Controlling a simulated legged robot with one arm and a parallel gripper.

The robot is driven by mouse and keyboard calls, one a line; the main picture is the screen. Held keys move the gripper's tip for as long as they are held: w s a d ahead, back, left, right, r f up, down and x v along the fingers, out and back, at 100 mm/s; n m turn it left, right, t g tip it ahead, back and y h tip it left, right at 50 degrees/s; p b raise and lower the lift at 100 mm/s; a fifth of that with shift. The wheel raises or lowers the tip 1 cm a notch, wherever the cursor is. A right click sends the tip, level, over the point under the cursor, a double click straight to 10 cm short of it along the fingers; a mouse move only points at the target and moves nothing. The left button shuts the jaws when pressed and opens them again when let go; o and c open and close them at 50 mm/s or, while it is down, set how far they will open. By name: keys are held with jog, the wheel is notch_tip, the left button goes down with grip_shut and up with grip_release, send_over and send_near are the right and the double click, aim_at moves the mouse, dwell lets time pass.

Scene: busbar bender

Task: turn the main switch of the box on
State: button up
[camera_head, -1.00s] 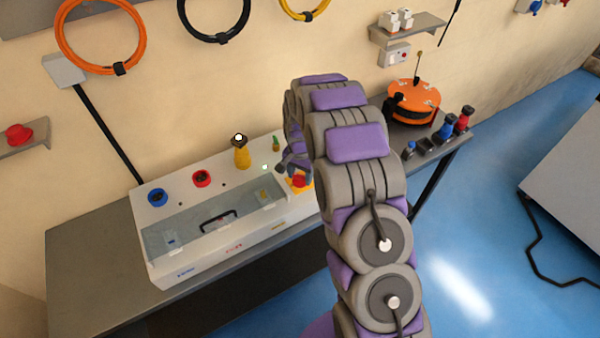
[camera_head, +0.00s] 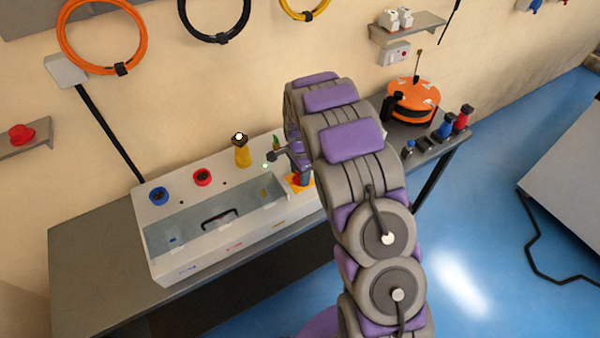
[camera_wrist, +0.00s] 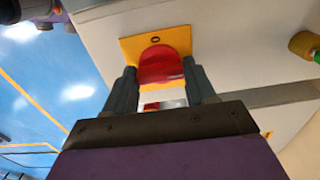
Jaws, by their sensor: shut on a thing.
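The white box (camera_head: 175,268) stands on the grey table, with a clear-walled recess and a black handle (camera_head: 218,218) in its top. The main switch is a red knob (camera_wrist: 160,64) on a yellow plate (camera_wrist: 130,50); the plate also shows at the box's right end in the head view (camera_head: 296,186). My gripper (camera_wrist: 160,82) is shut on the red knob, one finger on each side, in the wrist view. In the head view my gripper (camera_head: 299,176) comes down on the switch and hides most of it.
A blue socket (camera_head: 158,196), a red socket (camera_head: 202,177) and a yellow post (camera_head: 242,155) stand on the box's top. An orange reel (camera_head: 413,100) and several small coloured parts are on the table's right part. The table's left end is bare.

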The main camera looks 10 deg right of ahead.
jog(key=shift+w+r, duration=0.1)
jog(key=shift+w, duration=0.1)
jog(key=o, duration=0.8)
jog(key=shift+o, duration=1.2)
jog(key=shift+s, duration=0.1)
notch_tip(320, 180, up, 17)
jog(key=shift+p, duration=0.4)
